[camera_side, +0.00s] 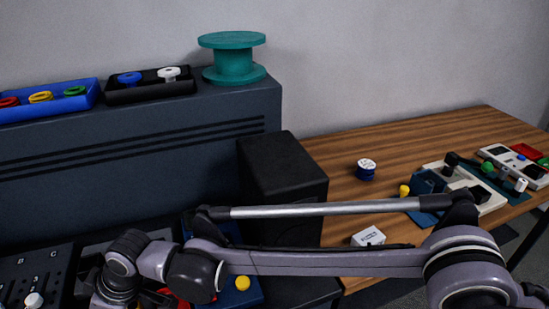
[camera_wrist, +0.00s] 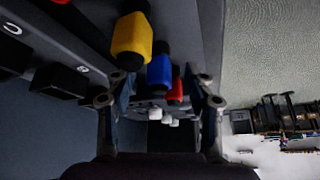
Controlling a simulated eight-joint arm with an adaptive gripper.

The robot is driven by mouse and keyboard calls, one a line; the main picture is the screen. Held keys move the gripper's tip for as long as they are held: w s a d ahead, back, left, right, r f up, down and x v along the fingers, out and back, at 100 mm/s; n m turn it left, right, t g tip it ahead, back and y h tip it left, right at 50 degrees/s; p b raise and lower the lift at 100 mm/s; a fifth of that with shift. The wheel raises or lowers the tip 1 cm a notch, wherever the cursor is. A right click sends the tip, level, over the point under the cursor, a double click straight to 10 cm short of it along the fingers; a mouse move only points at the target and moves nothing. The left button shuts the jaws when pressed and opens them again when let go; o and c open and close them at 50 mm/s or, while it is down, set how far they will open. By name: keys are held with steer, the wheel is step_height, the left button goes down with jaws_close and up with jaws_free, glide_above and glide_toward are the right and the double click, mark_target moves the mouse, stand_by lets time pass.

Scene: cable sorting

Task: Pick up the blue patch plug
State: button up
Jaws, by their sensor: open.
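In the wrist view, the blue patch plug (camera_wrist: 159,72) has a blue body with a dark end. It stands between a larger-looking yellow plug (camera_wrist: 131,36) and a red plug (camera_wrist: 176,90). My gripper (camera_wrist: 158,84) is open, with one finger on each side of the picture and the blue plug showing in the gap between them. I cannot tell how far the plug is from the fingertips, and no contact shows. In the side view my arm covers the lower left, and I cannot make out the blue plug or the fingertips there.
Several white plugs (camera_wrist: 156,114) show deeper between the fingers. A teal reel (camera_side: 232,62) sits on the cabinet (camera_side: 150,150).

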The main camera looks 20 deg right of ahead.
steer(key=shift+x, duration=1.05)
jaws_close()
